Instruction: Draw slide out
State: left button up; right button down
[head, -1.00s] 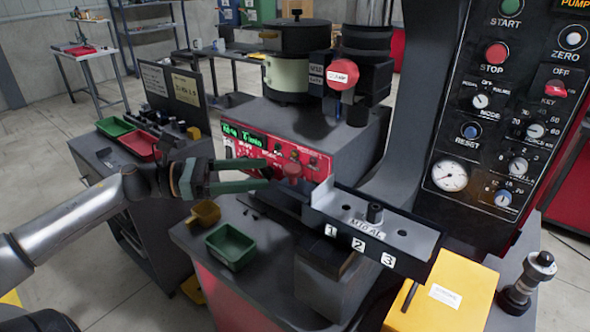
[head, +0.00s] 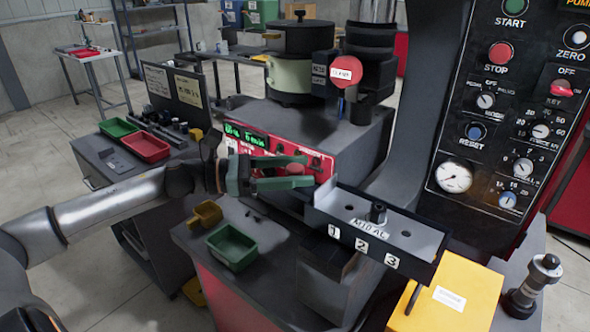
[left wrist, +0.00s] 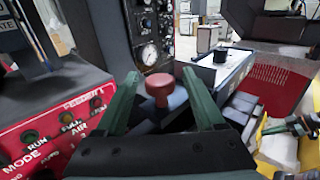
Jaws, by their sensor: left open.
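The slide is a metal tray (head: 385,235) with a dark front marked 1, 2, 3 and a black peg on top. A red knob (left wrist: 159,88) stands at the slide's near end in the left wrist view. It is partly hidden by a finger in the head view (head: 296,168). My left gripper (head: 292,172) is open, with its green fingers on either side of the knob. I cannot see contact.
A green bin (head: 232,246) and a yellow scoop-like bin (head: 204,215) lie on the bench below my left arm. A yellow box (head: 450,295) stands in front of the slide's right end. The tall control panel (head: 500,120) rises behind at right.

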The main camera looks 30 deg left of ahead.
pick_arm(q)
jog(key=shift+c, duration=0.3)
grip_shut()
dwell(0.4)
dwell(0.8)
